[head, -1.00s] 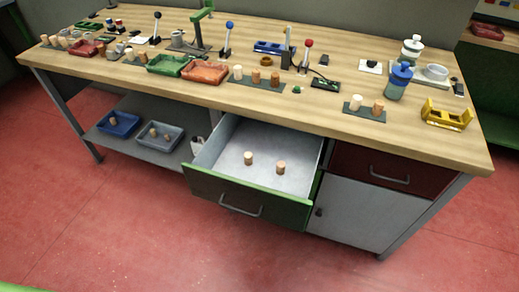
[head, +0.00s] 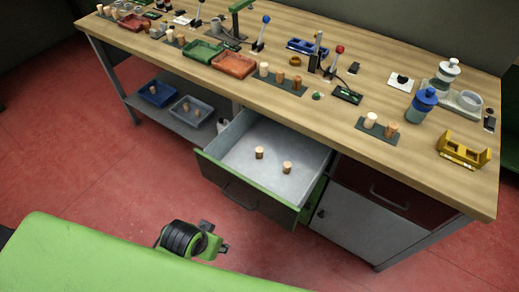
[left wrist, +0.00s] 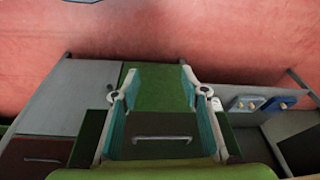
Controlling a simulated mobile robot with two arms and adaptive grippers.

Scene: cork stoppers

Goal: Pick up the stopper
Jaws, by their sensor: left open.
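Two cork stoppers stand upright and apart inside the open drawer: a paler one (head: 259,153) on the left and a browner one (head: 287,168) on the right. The drawer (head: 240,197) has a green front edge and a pale grey floor. More stoppers stand on the bench, including a pair (head: 380,126) on a dark mat. My left arm enters from the lower left in the head view, in front of the drawer. In the left wrist view, my left gripper (left wrist: 160,80) is open and empty, its teal-padded fingers apart with the drawer handle (left wrist: 161,138) visible between them. My right gripper is out of view.
The wooden bench top (head: 330,85) carries red (head: 234,64) and green (head: 202,50) trays, levers, a blue-capped bottle (head: 421,105) and a yellow holder (head: 463,150). Blue (head: 157,93) and grey (head: 192,110) bins with stoppers sit on the lower shelf.

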